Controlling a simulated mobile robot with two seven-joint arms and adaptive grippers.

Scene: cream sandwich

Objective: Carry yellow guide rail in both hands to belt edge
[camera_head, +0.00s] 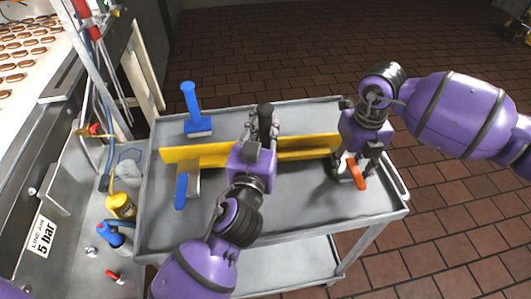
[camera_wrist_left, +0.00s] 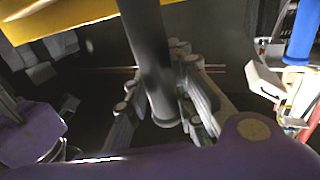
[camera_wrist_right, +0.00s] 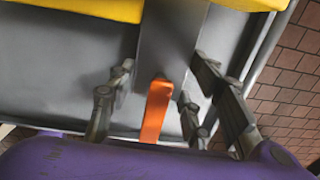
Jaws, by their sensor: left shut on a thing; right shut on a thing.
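The yellow guide rail (camera_head: 308,142) lies lengthwise across the grey cart. It shows at the top of the left wrist view (camera_wrist_left: 60,18) and right wrist view (camera_wrist_right: 85,8). My left gripper (camera_head: 264,132) is at the rail's middle, shut on a dark upright cylinder (camera_wrist_left: 150,55). My right gripper (camera_head: 356,166) is at the rail's right end, shut on a grey plate (camera_wrist_right: 172,40) that crosses the rail. An orange handle (camera_wrist_right: 155,110) stands out from this plate between the fingers. I cannot tell whether cylinder and plate are fixed to the rail. The belt edge (camera_head: 62,82) is at upper left.
A blue-handled brush (camera_head: 191,100) stands on the cart's back left. A blue handle (camera_head: 181,192) with a grey plate is by the rail's left end. A yellow container (camera_head: 121,205) and a blue-capped bottle (camera_head: 112,233) stand left of the cart. The cart's front is clear.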

